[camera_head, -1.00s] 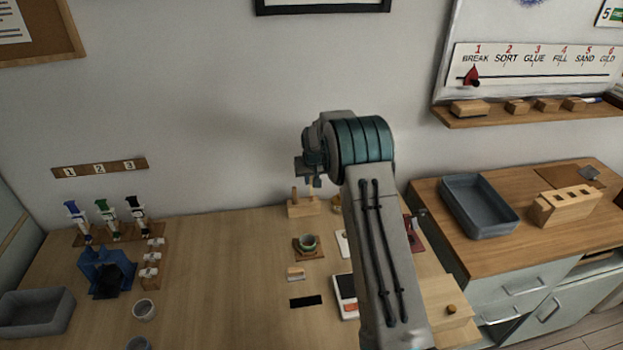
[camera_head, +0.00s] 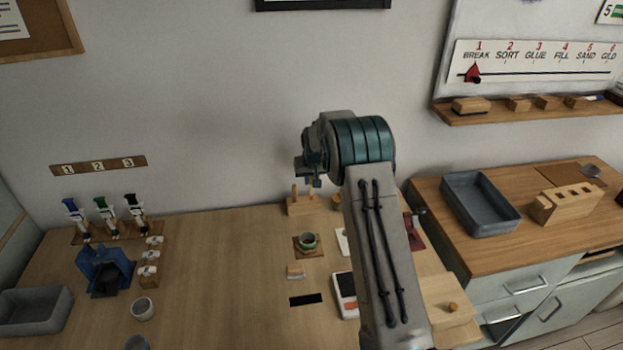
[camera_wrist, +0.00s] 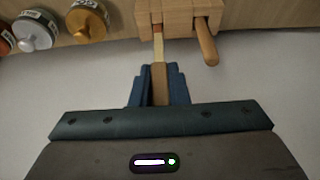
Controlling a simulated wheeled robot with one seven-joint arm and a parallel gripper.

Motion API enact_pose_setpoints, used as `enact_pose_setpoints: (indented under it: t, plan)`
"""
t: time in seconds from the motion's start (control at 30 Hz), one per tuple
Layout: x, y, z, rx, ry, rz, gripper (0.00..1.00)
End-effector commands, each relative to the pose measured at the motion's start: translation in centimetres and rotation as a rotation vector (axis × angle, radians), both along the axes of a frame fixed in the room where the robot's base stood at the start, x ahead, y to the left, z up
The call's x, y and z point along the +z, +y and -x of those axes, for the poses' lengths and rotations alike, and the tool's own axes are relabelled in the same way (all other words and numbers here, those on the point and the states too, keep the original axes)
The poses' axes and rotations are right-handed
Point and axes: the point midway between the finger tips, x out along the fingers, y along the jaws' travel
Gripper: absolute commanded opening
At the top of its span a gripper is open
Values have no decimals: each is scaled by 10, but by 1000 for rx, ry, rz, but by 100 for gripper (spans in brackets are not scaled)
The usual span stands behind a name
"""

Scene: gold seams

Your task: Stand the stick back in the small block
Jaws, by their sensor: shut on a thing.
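My gripper (camera_wrist: 159,88) is shut on a thin wooden stick (camera_wrist: 158,52) in the wrist view. The stick's paler end reaches the small wooden block (camera_wrist: 178,14) at the top of that view. I cannot tell whether the tip is inside a hole or only in front of the block. A thicker wooden handle (camera_wrist: 206,42) stands in the same block, to the right of the stick. In the head view the small block (camera_head: 300,208) is at the back of the table near the wall, just below my gripper (camera_head: 313,180). The fingertips are small and partly hidden there.
Round pots, one grey (camera_wrist: 35,30) and one gold (camera_wrist: 87,20), stand beside the block. A dark green cup (camera_head: 307,241) sits on a mat in front of it. The wall (camera_head: 230,120) is close behind. The table's middle (camera_head: 220,270) is clear.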

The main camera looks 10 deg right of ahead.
Motion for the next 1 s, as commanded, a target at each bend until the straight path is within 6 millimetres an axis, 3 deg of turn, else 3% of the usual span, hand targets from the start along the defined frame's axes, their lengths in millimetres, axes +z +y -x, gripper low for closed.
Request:
enact_pose_setpoints:
  t: [0.6, 1.0]
  plan:
    - [-17, 0, 0, 0, 0, 0, 0]
    - [-17, 0, 0, 0, 0, 0, 0]
